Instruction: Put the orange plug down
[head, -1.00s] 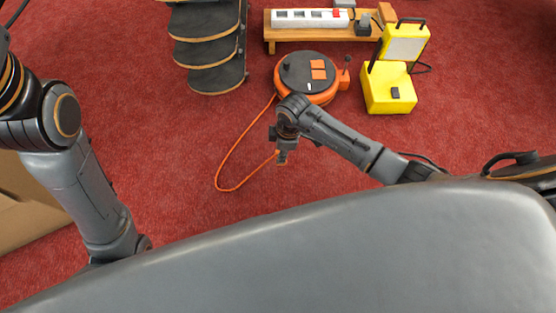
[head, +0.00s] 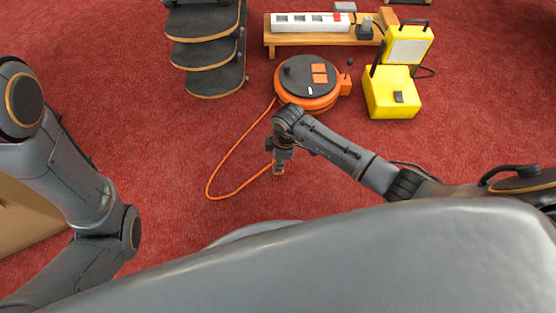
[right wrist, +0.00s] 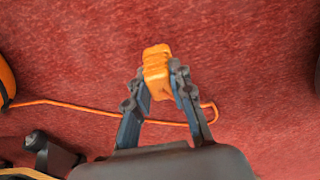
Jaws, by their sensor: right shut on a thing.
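The orange plug (right wrist: 156,72) is between the fingers of my right gripper (right wrist: 160,84), which is shut on it, in the right wrist view. In the head view my right gripper (head: 279,164) hangs in front of the cable reel, over the red carpet. The plug is small there and mostly hidden by the gripper. An orange cable (head: 213,174) loops from the reel out to the left and back to the gripper. I cannot tell whether the plug touches the carpet. My left arm shows at the left of the head view, but its gripper is out of view.
The orange and black cable reel (head: 308,80) stands behind the gripper. A wooden bench (head: 322,40) carries a white power strip (head: 309,22). Carpet (head: 170,150) left of the cable is clear.

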